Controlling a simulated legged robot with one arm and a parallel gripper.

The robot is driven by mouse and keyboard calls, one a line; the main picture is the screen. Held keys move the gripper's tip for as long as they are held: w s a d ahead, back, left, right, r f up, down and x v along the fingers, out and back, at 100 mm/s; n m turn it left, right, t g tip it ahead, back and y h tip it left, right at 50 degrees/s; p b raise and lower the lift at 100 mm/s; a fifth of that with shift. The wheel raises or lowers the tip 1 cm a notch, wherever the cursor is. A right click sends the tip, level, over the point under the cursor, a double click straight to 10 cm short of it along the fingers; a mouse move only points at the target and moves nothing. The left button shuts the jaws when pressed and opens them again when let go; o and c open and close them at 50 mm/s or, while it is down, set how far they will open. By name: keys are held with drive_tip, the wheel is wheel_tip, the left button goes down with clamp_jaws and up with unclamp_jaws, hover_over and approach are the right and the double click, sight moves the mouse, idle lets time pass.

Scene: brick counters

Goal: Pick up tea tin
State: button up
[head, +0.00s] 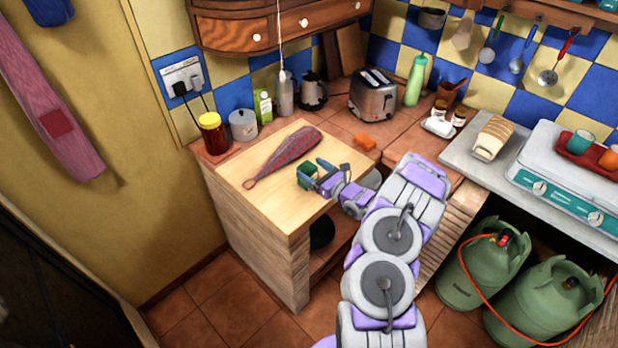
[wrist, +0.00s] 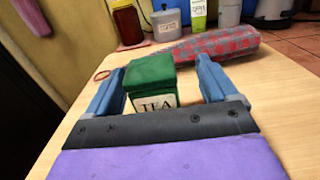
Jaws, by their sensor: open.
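The tea tin (head: 306,176) is a small dark green box standing on the wooden board at the counter corner. In the wrist view the tea tin (wrist: 152,82) stands upright, with a white label reading TEA facing me. My gripper (head: 318,174) is right beside the tin in the head view. In the wrist view my gripper (wrist: 165,85) is open, with one blue finger on each side of the tin. The left finger is close to the tin, and a wider gap shows on the right. The tin's lower part is hidden behind my gripper's base.
A red and blue checked cloth bundle (head: 285,154) lies just behind the tin. A jar with a yellow lid (head: 213,134) and a grey canister (head: 243,125) stand at the back left. An orange item (head: 365,141) lies to the right. The board's front left is clear.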

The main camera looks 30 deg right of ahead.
sight(304, 164)
drive_tip(key=shift+w+d+f, duration=0.1)
drive_tip(key=shift+w, duration=0.45)
drive_tip(key=shift+w+d+f, duration=0.1)
drive_tip(key=shift+w, duration=0.45)
drive_tip(key=shift+w+a+r, duration=0.15)
drive_tip(key=shift+w+a, duration=0.05)
drive_tip(key=shift+a, duration=0.45)
drive_tip(key=shift+w+a+r, duration=0.15)
drive_tip(key=shift+a, duration=0.7)
drive_tip(key=shift+d, duration=0.25)
drive_tip(key=shift+c, duration=1.4)
drive_tip(key=shift+d+f, duration=0.15)
drive_tip(key=shift+d, duration=0.75)
drive_tip(key=c, duration=0.5)
drive_tip(key=shift+a, duration=0.35)
drive_tip(key=shift+c, duration=1.3)
drive_tip(key=shift+a, duration=0.55)
drive_tip(key=shift+c, duration=0.3)
drive_tip(key=shift+r, duration=0.2)
